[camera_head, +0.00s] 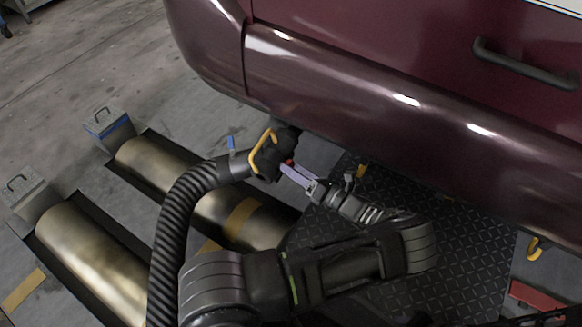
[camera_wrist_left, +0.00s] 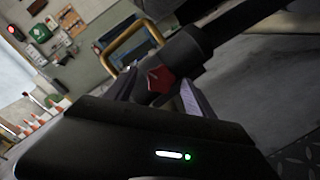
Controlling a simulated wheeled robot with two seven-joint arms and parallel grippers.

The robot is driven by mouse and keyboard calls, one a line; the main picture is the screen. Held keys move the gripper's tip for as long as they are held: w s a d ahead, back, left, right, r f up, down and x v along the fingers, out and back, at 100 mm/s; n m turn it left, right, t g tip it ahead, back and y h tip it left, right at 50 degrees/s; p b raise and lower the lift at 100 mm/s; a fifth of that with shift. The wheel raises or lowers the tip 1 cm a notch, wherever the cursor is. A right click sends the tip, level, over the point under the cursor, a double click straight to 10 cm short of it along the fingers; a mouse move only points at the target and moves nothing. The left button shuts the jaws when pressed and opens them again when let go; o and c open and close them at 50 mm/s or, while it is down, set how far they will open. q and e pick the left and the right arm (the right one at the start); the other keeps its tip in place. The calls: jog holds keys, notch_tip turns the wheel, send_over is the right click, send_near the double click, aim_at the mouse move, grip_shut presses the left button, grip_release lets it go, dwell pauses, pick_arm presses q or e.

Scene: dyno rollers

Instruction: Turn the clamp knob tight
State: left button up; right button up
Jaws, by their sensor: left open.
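The clamp knob (camera_wrist_left: 160,80) is red and star-shaped. It sits on the dark collar of a black hose nozzle (camera_wrist_left: 186,52), and only a small red bit of it (camera_head: 290,162) shows in the head view. The nozzle (camera_head: 285,140) has a yellow loop handle (camera_head: 262,150) and is at the end of a ribbed black hose (camera_head: 172,225), under the bumper. My left gripper (camera_head: 290,173) is at the nozzle, fingers pointing to the knob. In the left wrist view its open fingers (camera_wrist_left: 160,92) stand on either side of the knob; contact cannot be told. My right gripper is out of view.
A maroon vehicle's bumper (camera_head: 350,100) hangs close above the nozzle. Brass rollers (camera_head: 150,165) lie in floor pits at the left, beside grey blocks (camera_head: 108,128) with handles. Dark tread plate (camera_head: 470,265) covers the floor at the right. A yellow hook (camera_head: 534,250) shows there.

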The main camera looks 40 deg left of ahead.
pick_arm(q)
jog(key=shift+a, duration=1)
jog(key=shift+c, duration=0.3)
jog(key=c, duration=1.3)
jog(key=shift+s+r+m+p, duration=0.1)
jog(key=shift+r+m+p, duration=0.25)
jog(key=shift+m+p, duration=0.6)
jog(key=shift+f+p, duration=0.15)
jog(key=shift+p, duration=0.15)
jog(key=shift+f, duration=0.15)
jog(key=o, duration=1.4)
jog(key=shift+c, duration=0.2)
jog(key=shift+d, duration=0.15)
